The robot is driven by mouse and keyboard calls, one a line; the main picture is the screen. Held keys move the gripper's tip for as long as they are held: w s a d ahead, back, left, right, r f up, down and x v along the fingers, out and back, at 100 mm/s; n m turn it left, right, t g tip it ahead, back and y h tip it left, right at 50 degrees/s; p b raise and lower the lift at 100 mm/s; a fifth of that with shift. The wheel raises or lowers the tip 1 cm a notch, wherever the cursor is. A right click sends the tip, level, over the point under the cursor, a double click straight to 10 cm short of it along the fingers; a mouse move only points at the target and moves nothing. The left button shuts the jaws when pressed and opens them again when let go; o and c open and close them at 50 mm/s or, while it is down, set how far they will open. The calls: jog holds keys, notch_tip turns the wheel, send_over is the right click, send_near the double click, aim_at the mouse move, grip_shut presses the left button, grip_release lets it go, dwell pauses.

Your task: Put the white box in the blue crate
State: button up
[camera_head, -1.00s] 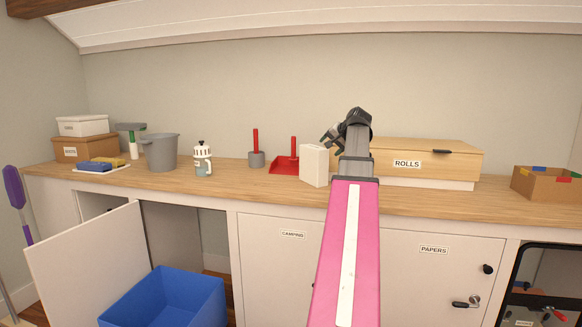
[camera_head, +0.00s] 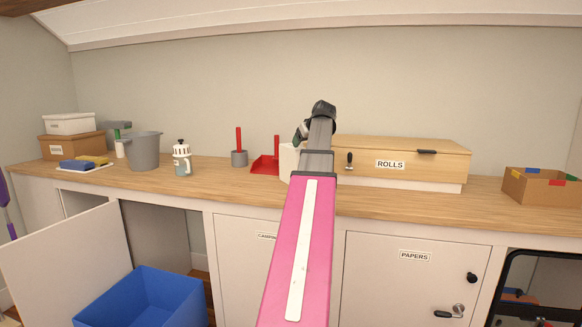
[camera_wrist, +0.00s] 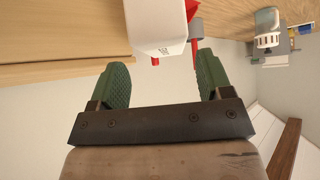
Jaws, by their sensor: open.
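The white box (camera_head: 287,163) stands upright on the wooden counter, left of the ROLLS chest. My arm hides most of it in the head view. In the wrist view the white box (camera_wrist: 157,25) lies ahead of my fingers, roughly between their lines, with a small dark label on its end. My gripper (camera_wrist: 163,68) is open, its green fingers apart with nothing between them. In the head view my gripper (camera_head: 300,132) is partly hidden by my wrist, above and near the box. The blue crate (camera_head: 142,300) stands low at the left, in front of the open cabinet; it looks empty.
The ROLLS chest (camera_head: 400,163) is close right of the box. A red dustpan (camera_head: 265,165) is close on its left. An open cabinet door (camera_head: 70,265) stands beside the crate.

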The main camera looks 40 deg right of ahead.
aim_at(299, 148)
jog(key=x, duration=0.7)
jog(key=shift+w, duration=0.3)
jog(key=shift+c, duration=0.3)
jog(key=c, duration=1.1)
jog(key=shift+c, duration=0.2)
jog(key=shift+r, duration=0.1)
